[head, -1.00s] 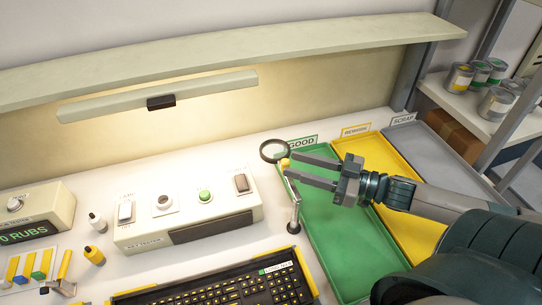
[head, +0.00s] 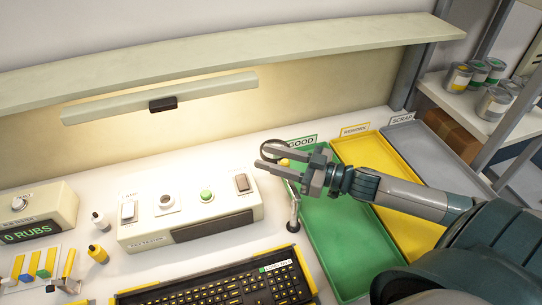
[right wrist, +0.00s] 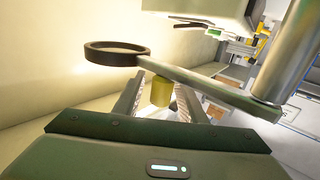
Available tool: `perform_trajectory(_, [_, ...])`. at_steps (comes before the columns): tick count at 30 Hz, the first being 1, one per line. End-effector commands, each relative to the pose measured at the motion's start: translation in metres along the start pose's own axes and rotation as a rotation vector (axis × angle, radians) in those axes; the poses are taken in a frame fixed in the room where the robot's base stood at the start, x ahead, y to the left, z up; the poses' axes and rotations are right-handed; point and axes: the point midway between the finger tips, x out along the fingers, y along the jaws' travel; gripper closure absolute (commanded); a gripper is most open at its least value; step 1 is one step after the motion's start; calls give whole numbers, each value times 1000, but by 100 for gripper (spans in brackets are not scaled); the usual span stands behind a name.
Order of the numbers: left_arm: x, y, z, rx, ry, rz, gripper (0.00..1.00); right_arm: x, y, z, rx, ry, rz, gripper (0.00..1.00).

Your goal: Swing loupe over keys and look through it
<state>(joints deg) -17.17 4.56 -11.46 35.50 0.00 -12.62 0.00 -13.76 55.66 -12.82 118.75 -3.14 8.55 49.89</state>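The loupe has a dark ring (right wrist: 117,53), a flat grey arm (right wrist: 215,88) and a yellow knob (right wrist: 161,91) below the arm. Its post (head: 294,212) stands between the tester and the green tray. The ring points toward the back, away from the keyboard (head: 215,290) at the front. My right gripper (head: 262,157) is open, with a finger on each side of the knob; in the right wrist view gaps show beside the knob. In the head view this gripper hides part of the ring. My left gripper is not in view.
The key tester (head: 190,212) stands left of the loupe. Green (head: 345,250), yellow (head: 385,185) and grey (head: 440,160) trays lie to the right, under my right arm. Small bottles (head: 97,253) stand at left. A shelf (head: 240,50) runs along the back.

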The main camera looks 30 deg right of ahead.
Motion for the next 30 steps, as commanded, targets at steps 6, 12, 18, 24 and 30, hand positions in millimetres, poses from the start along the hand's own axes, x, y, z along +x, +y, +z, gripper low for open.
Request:
perform_trajectory(6, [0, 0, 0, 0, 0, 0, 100, 1, 0, 0, 1, 0, 0, 63])
perform_trajectory(12, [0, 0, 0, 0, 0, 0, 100, 1, 0, 0, 1, 0, 0, 79])
perform_trajectory(18, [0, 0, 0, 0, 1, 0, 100, 1, 0, 0, 1, 0, -1, 100])
perform_trajectory(24, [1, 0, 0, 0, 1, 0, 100, 2, -1, 1, 1, 0, -9, 100])
perform_trajectory(30, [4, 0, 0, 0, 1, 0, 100, 4, -4, 1, 0, 0, -45, 100])
